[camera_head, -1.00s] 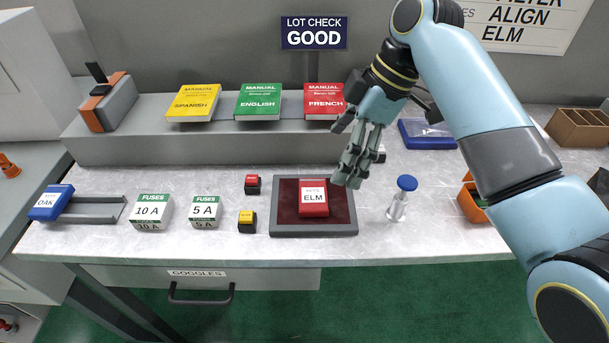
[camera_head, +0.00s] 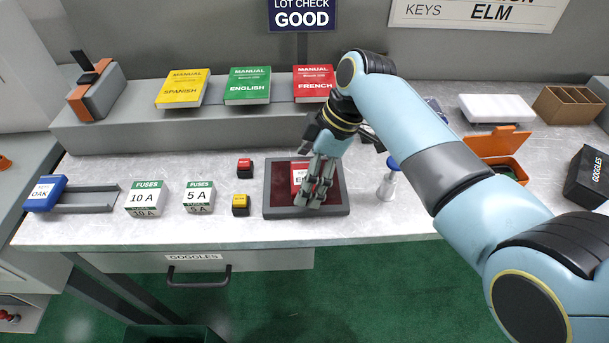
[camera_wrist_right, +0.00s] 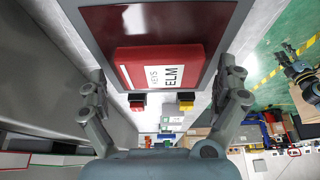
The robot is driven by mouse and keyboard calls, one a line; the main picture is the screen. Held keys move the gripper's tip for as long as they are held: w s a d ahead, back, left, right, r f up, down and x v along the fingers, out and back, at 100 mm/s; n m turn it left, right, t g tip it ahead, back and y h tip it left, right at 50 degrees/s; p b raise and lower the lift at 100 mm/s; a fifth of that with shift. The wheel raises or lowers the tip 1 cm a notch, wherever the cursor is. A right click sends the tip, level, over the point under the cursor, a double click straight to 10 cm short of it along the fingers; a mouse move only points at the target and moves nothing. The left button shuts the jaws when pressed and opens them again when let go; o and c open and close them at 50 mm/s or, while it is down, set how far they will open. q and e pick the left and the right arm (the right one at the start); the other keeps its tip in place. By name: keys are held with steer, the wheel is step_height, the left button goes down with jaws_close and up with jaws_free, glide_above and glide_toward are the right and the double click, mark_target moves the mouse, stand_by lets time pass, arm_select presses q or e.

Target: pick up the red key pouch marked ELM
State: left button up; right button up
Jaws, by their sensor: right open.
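The red key pouch marked ELM (camera_head: 296,178) lies on the dark red mat of a grey-rimmed tray (camera_head: 281,211) on the bench. In the head view my right gripper (camera_head: 317,193) is over the pouch and hides its right part. In the right wrist view the pouch (camera_wrist_right: 160,67) is ahead of the gripper, its KEYS ELM label facing the camera. The right gripper's fingers (camera_wrist_right: 166,102) are spread wide on either side of the pouch, apart from it and empty. My left gripper is not in view.
A red switch (camera_head: 245,168) and a yellow switch (camera_head: 240,205) stand left of the tray. A blue-topped stamp (camera_head: 388,182) stands right of it. Fuse boxes (camera_head: 146,199) and the blue OAK pouch (camera_head: 45,194) are farther left. Manuals (camera_head: 247,86) lie on the shelf behind.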

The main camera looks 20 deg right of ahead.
steer(key=c, duration=1.2)
steer(key=shift+r, duration=0.1)
